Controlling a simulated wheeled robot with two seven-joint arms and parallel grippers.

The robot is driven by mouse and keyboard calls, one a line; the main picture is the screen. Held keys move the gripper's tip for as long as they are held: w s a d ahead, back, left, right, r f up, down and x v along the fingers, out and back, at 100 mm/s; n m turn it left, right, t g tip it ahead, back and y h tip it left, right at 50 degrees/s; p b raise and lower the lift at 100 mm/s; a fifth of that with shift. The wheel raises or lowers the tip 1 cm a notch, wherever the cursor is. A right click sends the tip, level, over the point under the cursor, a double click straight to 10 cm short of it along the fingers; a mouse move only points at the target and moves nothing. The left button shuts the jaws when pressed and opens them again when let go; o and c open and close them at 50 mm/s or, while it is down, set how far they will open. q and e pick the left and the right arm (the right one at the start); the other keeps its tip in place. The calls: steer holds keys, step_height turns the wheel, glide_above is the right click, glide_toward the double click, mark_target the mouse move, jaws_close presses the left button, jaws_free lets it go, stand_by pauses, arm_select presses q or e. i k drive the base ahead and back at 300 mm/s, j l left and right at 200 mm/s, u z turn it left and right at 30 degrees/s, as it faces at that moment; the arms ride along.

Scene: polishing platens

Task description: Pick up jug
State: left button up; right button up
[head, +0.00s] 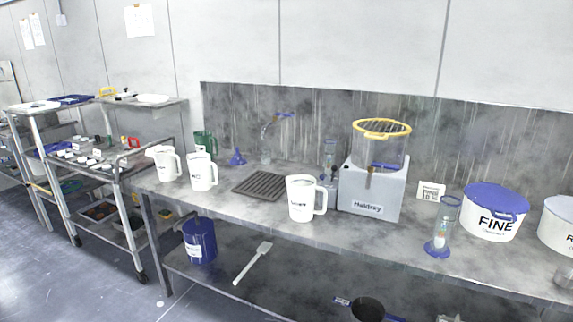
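Several jugs stand upright on the grey bench (262,213). Neither of my grippers shows in the head view.
A dark drain grate (261,185) lies between the jugs. The grey machine (372,189) carries a clear vessel with a yellow ring. A blue-lidded tub marked FINE (493,214) and a small cylinder (439,238) are at right. A trolley (100,165) stands left; floor is free in front.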

mark_target(199, 164)
steer(key=i+j+z, duration=0.1)
steer(key=j, duration=0.2)
steer(key=i+j+z, duration=0.25)
steer(key=i+j, duration=0.15)
steer(key=j, duration=0.25)
steer(key=i+j+z, duration=0.1)
steer(key=j, duration=0.25)
steer(key=i+j+z, duration=0.15)
steer(key=j, duration=0.25)
steer(key=i+j+z, duration=0.1)
steer(key=j, duration=0.25)
